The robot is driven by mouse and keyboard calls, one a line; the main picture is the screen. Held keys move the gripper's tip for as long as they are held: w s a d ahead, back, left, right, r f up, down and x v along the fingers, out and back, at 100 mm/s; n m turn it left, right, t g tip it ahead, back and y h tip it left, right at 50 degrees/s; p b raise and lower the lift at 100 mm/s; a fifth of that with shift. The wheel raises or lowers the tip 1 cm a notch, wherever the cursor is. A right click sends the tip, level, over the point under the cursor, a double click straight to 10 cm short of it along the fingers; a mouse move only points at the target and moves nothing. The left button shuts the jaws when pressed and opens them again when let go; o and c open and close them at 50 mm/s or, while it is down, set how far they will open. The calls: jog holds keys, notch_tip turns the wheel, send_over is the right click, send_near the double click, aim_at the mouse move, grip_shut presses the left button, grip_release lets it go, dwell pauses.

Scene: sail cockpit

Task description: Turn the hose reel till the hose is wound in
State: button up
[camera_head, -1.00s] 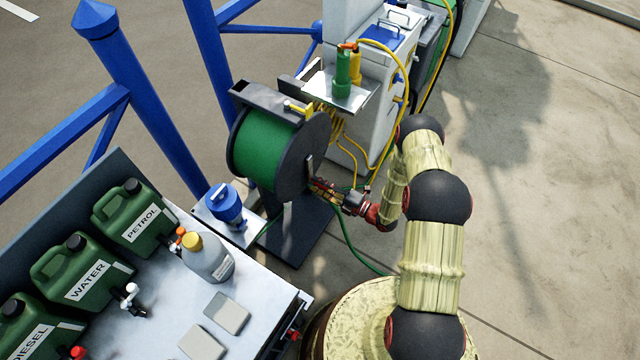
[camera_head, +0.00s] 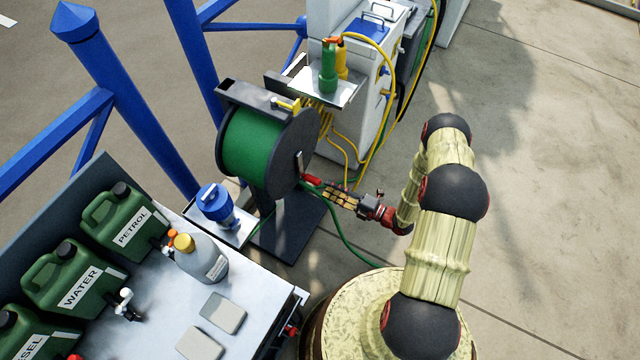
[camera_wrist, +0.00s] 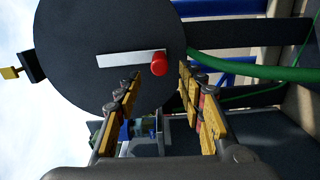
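The hose reel has a green drum (camera_head: 250,146) between dark discs, mounted on a dark stand. A pale crank bar (camera_head: 301,163) with a red knob (camera_head: 311,181) is on its near disc. My gripper (camera_head: 325,188) is just outside the knob. In the wrist view the disc (camera_wrist: 90,35) fills the upper left, with the crank bar (camera_wrist: 125,59) nearly level and the red knob (camera_wrist: 159,64) between or just beyond my fingertips. The fingers are apart, with visible gaps beside the knob. The green hose (camera_head: 347,240) runs down to the floor; it also crosses the wrist view's right (camera_wrist: 250,71).
A metal bench (camera_head: 240,290) with green canisters (camera_head: 122,222) and a grey bottle (camera_head: 203,260) stands at lower left. A blue-topped item (camera_head: 215,203) is beside the reel. A white cabinet (camera_head: 350,90) with yellow hoses is behind. Open floor (camera_head: 540,190) lies right.

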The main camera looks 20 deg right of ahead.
jog(key=v, duration=0.3)
jog(key=shift+s, duration=0.1)
dwell(0.6)
